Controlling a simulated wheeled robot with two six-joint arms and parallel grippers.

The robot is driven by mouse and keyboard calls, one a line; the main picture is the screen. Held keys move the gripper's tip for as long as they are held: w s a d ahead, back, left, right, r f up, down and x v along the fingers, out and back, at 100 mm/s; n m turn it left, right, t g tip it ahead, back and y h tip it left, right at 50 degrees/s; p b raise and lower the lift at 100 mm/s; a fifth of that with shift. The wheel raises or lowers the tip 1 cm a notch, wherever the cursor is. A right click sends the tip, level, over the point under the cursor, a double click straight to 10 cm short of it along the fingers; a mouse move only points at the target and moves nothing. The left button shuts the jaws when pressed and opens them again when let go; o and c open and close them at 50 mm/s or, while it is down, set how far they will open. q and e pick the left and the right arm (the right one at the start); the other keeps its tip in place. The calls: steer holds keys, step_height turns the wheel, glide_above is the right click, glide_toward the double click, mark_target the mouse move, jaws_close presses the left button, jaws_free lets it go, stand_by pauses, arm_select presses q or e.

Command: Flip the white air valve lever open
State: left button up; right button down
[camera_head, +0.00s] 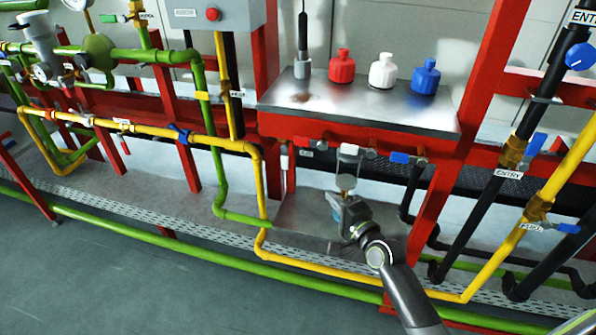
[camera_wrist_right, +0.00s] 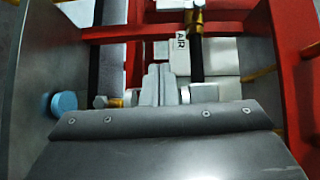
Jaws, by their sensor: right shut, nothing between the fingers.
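A small white lever-like piece (camera_head: 284,160) hangs under the front of the metal-topped red stand, left of a small label (camera_head: 306,153). My right gripper (camera_head: 343,203) is under the stand, right of and lower than that piece, close below a pale cup-shaped fitting (camera_head: 349,155). In the right wrist view its pale fingers (camera_wrist_right: 157,85) are together with nothing between them. A white part (camera_wrist_right: 205,92) shows just right of the fingers, below a label reading AIR (camera_wrist_right: 181,48). I cannot tell whether it is the lever or whether the fingers touch it. My left gripper is out of view.
The red stand's metal top (camera_head: 430,112) carries red (camera_head: 342,68), white (camera_head: 383,72) and blue (camera_head: 425,78) bottles. A blue lever (camera_head: 400,157) is right of the gripper. Yellow pipes (camera_head: 262,200) run on the left, black pipes (camera_head: 490,205) on the right.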

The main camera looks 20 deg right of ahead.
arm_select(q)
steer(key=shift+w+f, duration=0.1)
arm_select(e)
steer(key=shift+w+a+r, duration=0.1)
steer(key=shift+a+r, duration=0.1)
steer(key=shift+r, duration=0.6)
steer(key=shift+w, duration=0.1)
steer(key=b, duration=0.1)
glide_toward(285, 157)
steer(key=w+d+f, duration=0.3)
steer(key=w+d, duration=0.1)
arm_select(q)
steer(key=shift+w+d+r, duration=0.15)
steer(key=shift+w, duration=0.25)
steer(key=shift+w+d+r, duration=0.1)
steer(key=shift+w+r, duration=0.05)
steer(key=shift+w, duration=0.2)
arm_select(e)
steer(key=w+a, duration=0.1)
steer(key=a, duration=0.1)
steer(key=w+a, duration=0.1)
steer(key=shift+w+a+r, duration=0.15)
steer(key=shift+w+r, duration=0.1)
steer(key=shift+w, duration=0.1)
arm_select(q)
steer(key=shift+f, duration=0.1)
